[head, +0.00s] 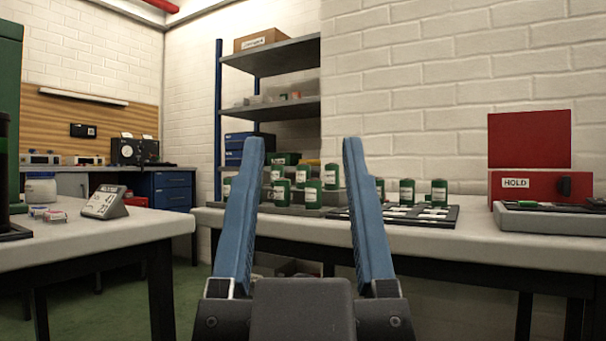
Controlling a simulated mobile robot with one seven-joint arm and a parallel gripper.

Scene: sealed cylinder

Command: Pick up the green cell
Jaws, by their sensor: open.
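Several green cells with white labels stand upright on the far bench (460,238). A cluster, including one cell (313,196) and another cell (282,193), shows between my fingers on a grey stepped stand. Two more, a cell (407,192) and a cell (439,193), stand to the right at a dark slotted tray (390,216). I cannot tell which one the task means. My gripper (304,143) is open and empty in the foreground, apart from the cells. Its blue fingers cover parts of the bench and some cells.
A red HOLD box (548,187) and a grey tray (545,222) holding a green item stand at the bench's right end. A left table (100,235) bears a small display (104,202). Shelves (270,108) stand behind. Green floor shows between the tables.

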